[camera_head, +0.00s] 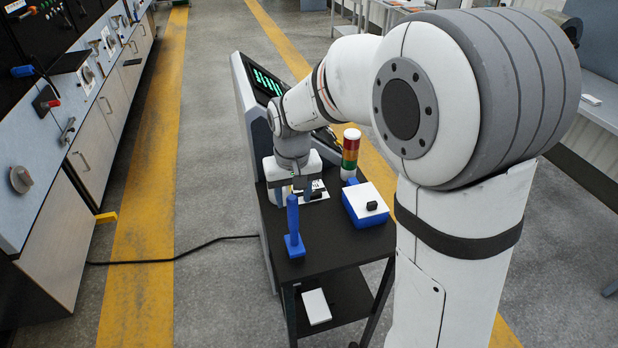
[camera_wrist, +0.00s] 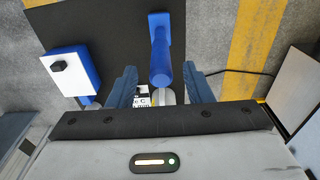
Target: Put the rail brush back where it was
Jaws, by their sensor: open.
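Bristles are not visible. My gripper (camera_head: 296,196) is open and points down over the cart, just behind the tool in the head view. In the wrist view the blue handle (camera_wrist: 160,60) lies ahead of and between the two spread fingers (camera_wrist: 162,82), with clear space on both sides. A white label with black print (camera_wrist: 142,98) shows partly between the fingers.
A white and blue box with a black knob (camera_head: 368,203) stands on the cart, right of my gripper. A red, amber and green signal light (camera_head: 350,152) and a screen panel (camera_head: 262,85) rise behind. A white box (camera_head: 316,306) lies on the lower shelf. A cable (camera_head: 170,257) crosses the floor.

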